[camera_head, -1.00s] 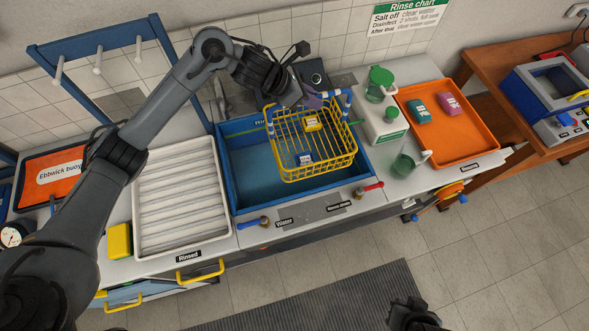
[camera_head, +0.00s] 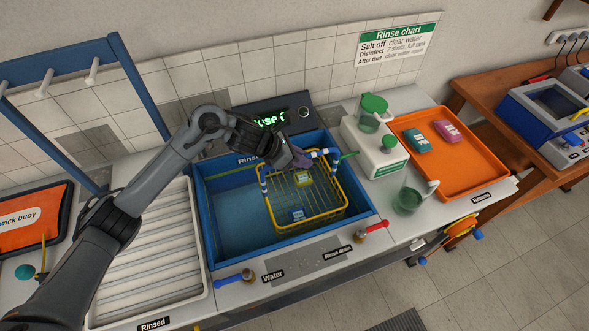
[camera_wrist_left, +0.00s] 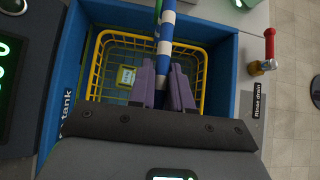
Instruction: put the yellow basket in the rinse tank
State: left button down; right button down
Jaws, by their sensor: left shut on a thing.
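The yellow wire basket (camera_head: 333,205) is inside the blue rinse tank (camera_head: 222,258), in its right part. The basket holds a yellow item (camera_head: 304,178) and a blue item (camera_head: 297,214). My left gripper (camera_head: 303,160) is shut on the basket's blue-and-white striped handle (camera_head: 325,154). In the left wrist view its purple fingers (camera_wrist_left: 163,88) close around the striped handle (camera_wrist_left: 166,40), with the basket (camera_wrist_left: 97,68) below between the tank walls. Whether the basket touches the tank floor I cannot tell. My right gripper is not in view.
A white ribbed tray (camera_head: 150,250) lies left of the tank. Blue (camera_head: 235,279) and red-handled (camera_head: 372,229) valves are at the front.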

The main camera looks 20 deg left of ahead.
pick_arm(q)
notch_tip(320, 180, down, 7)
dwell(0.7)
jog(key=shift+w, duration=0.1)
jog(key=c, duration=1.4)
grip_release()
jog(key=shift+f, duration=0.2)
jog(key=o, duration=0.3)
jog(key=shift+o, duration=0.2)
jog(key=v, duration=1.2)
